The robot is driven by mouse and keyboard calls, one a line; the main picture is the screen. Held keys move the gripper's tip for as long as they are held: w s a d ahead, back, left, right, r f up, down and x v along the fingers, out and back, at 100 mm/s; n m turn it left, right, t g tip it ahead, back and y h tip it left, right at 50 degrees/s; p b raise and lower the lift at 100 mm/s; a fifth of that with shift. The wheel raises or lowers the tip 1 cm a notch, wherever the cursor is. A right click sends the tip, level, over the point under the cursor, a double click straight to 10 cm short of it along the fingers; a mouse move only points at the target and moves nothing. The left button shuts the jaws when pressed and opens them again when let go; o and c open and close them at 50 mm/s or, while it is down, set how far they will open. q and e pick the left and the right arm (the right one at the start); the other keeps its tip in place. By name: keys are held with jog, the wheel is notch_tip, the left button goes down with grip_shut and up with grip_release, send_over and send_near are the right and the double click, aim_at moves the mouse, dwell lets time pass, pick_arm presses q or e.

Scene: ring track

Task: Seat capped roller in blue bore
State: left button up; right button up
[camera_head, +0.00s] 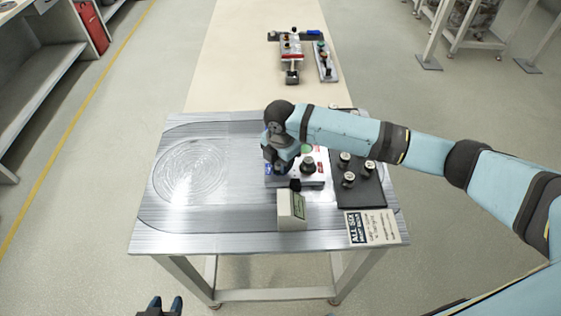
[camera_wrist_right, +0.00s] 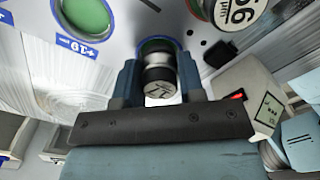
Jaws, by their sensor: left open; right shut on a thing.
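My right gripper (camera_head: 277,166) is over the left side of the light bore plate (camera_head: 312,184) in the head view. In the right wrist view its two fingers (camera_wrist_right: 160,80) are shut on a dark and silver capped roller (camera_wrist_right: 159,74). The roller's far end is at the blue-ringed bore (camera_wrist_right: 155,44); how deep it sits, if at all, I cannot tell. A green bore (camera_wrist_right: 86,14) lies to the left in that view. The head view hides the held roller behind the gripper. My left gripper (camera_head: 160,304) is open and empty at the bottom edge, away from the table.
Another capped roller (camera_head: 308,164) stands on the plate, close to my right gripper. A dark tray (camera_head: 372,196) with several rollers lies to the right. The table's left side is clear.

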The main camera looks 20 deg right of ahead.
jog(key=shift+f, duration=0.3)
jog(key=o, duration=1)
jog(key=shift+f, duration=0.1)
notch_tip(320, 180, up, 12)
